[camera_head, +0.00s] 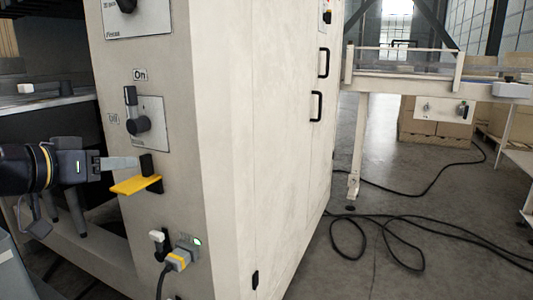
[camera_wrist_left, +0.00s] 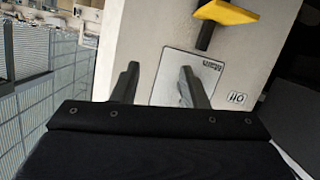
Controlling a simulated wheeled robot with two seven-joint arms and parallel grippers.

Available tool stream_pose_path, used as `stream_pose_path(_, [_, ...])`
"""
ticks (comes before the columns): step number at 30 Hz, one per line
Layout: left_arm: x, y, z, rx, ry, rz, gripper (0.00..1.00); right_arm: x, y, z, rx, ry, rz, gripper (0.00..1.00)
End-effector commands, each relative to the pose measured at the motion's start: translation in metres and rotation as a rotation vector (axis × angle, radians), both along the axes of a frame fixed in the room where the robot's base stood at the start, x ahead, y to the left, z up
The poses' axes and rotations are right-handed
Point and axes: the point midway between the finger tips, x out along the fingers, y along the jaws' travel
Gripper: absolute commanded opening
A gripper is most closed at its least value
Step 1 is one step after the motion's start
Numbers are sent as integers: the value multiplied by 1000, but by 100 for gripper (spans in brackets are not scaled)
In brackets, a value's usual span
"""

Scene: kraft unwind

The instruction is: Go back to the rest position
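My left gripper (camera_head: 118,163) comes in from the left at the cabinet's front face, beside the yellow lever (camera_head: 137,185) with its black mount. In the left wrist view the fingers (camera_wrist_left: 160,82) stand apart with nothing seen between them. The yellow lever also shows there at the top (camera_wrist_left: 228,12), clear of the fingertips. I cannot tell from the head view whether the gripper touches the lever's black part. My right gripper is in neither view.
The beige cabinet (camera_head: 265,130) fills the middle. Its rotary switch (camera_head: 136,112) has its handle up, toward "On". A plug (camera_head: 180,257) sits in a socket below, beside a green light. Black cables (camera_head: 385,232) lie on the floor at right, near a conveyor frame (camera_head: 430,85).

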Motion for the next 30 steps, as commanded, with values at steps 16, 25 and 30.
stream_pose_path(16, [-189, -76, -268, -74, 689, 138, 40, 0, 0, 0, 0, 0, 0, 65])
stream_pose_path(25, [-234, -86, -296, -69, 812, 187, 40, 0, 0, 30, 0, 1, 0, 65])
stream_pose_path(30, [-234, -86, -257, -68, 812, 186, 40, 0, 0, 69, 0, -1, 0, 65])
